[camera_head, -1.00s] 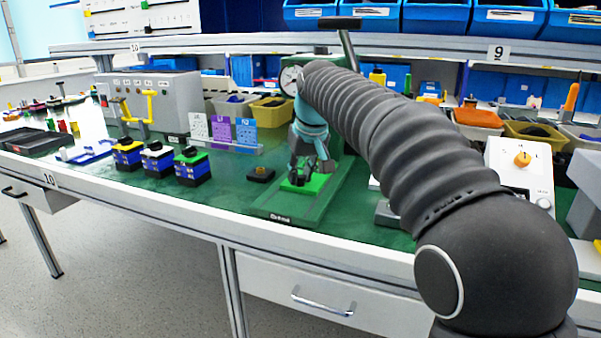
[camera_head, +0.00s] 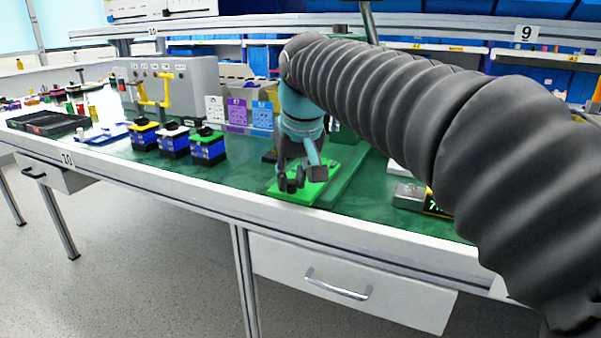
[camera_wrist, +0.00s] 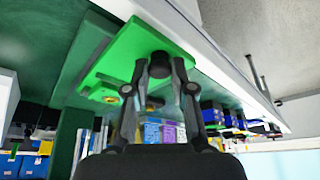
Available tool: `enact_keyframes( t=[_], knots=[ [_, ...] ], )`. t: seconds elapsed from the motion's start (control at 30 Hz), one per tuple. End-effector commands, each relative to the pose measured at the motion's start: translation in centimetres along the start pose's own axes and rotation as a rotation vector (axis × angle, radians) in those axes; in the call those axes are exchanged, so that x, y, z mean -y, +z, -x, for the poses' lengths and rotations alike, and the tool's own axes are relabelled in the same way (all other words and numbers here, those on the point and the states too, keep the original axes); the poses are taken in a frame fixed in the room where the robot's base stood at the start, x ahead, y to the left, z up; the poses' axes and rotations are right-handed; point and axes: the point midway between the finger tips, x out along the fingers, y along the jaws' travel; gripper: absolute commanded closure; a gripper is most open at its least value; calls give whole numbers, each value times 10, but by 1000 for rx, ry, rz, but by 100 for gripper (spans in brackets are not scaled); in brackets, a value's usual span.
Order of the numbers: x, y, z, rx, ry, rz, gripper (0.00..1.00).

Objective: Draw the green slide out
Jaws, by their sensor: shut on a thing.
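The green slide (camera_head: 316,192) is a bright green plate low on the bench, lying toward the front edge. It also shows in the wrist view (camera_wrist: 130,45) as a broad flat plate. My gripper (camera_head: 300,181) is over the slide in the head view. In the wrist view my gripper (camera_wrist: 160,68) has its two fingertips closed around a dark round knob (camera_wrist: 159,60) on the slide. The knob is largely hidden by the fingers in the head view. The darker green base (camera_head: 350,178) lies behind and to the right of the slide.
Several blue blocks with coloured tops (camera_head: 173,145) stand to the left on the bench. A grey box with yellow levers (camera_head: 180,85) is behind them. A small grey device (camera_head: 409,196) lies to the right. The white front edge (camera_head: 200,187) runs close by.

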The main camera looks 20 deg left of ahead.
Motion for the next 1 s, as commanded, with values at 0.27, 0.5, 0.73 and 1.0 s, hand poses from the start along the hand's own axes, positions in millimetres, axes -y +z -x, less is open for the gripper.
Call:
enact_keyframes(
  t=[0.27, 0.5, 0.73, 1.0],
  knots=[
    [5, 3, 0, 8, -7, 2, 100],
    [2, 3, 0, 8, -5, -1, 51],
    [0, 2, 2, 5, -3, -2, 51],
    [1, 1, 38, 1, -3, -1, 51]
  ],
)
